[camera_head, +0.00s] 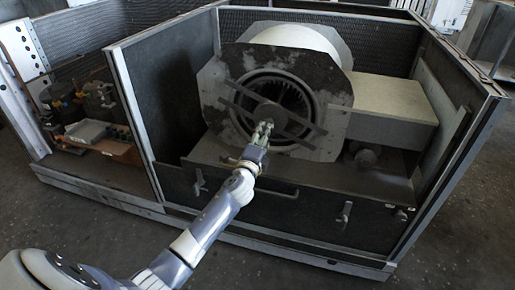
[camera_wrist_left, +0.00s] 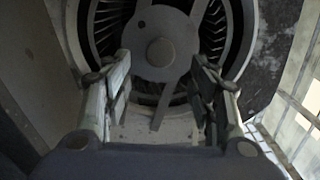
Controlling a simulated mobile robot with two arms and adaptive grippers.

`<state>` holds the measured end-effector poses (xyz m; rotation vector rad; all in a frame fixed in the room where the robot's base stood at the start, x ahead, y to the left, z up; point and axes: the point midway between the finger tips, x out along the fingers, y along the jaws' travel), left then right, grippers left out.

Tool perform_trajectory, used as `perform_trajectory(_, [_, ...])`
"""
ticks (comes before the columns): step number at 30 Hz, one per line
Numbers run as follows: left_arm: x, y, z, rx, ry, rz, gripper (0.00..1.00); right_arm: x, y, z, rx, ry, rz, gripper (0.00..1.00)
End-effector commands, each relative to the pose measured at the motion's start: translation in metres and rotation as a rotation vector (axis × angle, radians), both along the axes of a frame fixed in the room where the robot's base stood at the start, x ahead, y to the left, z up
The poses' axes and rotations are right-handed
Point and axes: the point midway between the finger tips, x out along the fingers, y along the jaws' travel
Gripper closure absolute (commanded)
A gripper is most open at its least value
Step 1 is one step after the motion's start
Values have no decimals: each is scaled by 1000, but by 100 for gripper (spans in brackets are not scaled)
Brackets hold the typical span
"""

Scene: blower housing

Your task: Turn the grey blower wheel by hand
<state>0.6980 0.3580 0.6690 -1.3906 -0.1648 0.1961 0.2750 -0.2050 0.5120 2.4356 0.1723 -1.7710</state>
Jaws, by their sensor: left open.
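The grey blower wheel (camera_head: 291,91) sits inside the round opening of the blower housing (camera_head: 330,88). Its fins show in the left wrist view (camera_wrist_left: 105,28) around a grey hub disc (camera_wrist_left: 158,45). Dark bars cross in front of the opening in the head view. My left gripper (camera_head: 265,128) is in front of the lower part of the opening, close to the hub. In the left wrist view my left gripper (camera_wrist_left: 162,75) is open, with its fingers apart below and either side of the hub and nothing between them. My right gripper is not in view.
A frame of dark panels (camera_head: 185,95) encloses the housing on the sides and back. A beige box (camera_head: 395,103) stands right of the housing. Electrical parts (camera_head: 95,130) fill the left compartment.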

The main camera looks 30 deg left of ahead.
Motion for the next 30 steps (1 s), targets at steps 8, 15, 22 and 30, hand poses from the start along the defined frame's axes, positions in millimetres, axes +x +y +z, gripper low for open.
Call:
perform_trajectory(8, [-43, -10, -1, 3, 1, -1, 46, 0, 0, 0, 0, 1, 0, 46])
perform_trajectory(15, [-59, -14, 0, 2, 0, 0, 46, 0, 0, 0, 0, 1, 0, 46])
perform_trajectory(22, [-60, -14, 1, 1, -2, 0, 46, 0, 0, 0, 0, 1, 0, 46])
perform_trajectory(30, [-60, -14, 1, 1, -2, 0, 46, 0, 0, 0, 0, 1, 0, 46])
